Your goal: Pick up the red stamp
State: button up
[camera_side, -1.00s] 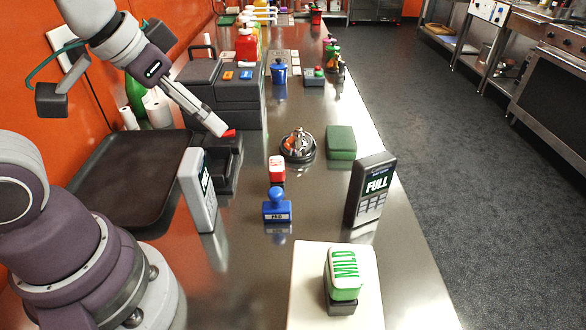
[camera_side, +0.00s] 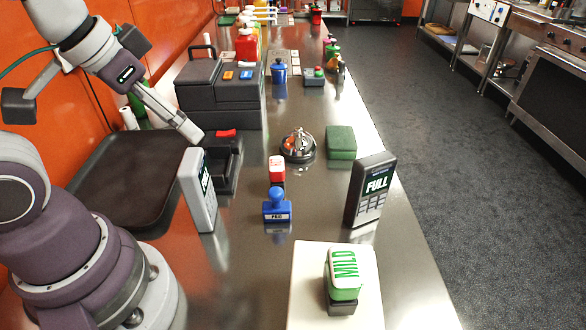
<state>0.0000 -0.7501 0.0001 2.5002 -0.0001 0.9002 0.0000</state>
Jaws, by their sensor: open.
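A small red stamp (camera_side: 277,176) with pale marking on its top stands on the steel counter, just behind a blue stamp (camera_side: 277,208). Another red piece (camera_side: 226,133) shows at the top of a dark open holder (camera_side: 226,165); I cannot tell what it is. My gripper (camera_side: 196,136) is open and appears empty, up and to the left of the red stamp, above the counter near the holder. Its fingers point down and to the right and look close together from this side.
A grey upright device (camera_side: 198,190) stands left, a dark FULL device (camera_side: 370,190) right. A green MILD stamp (camera_side: 344,280) is in front on a white board (camera_side: 305,290). A black tray (camera_side: 130,180) lies left.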

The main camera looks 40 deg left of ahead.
jog(key=shift+o, duration=0.5)
jog(key=m+g, duration=0.6)
jog(key=m, duration=2)
send_over(276, 162)
jog(key=f, duration=0.8)
jog(key=shift+s+f, duration=0.4)
jog(key=f, duration=0.7)
jog(key=w+f, duration=0.1)
jog(key=f, duration=0.2)
jog(key=shift+f, duration=0.3)
grip_shut()
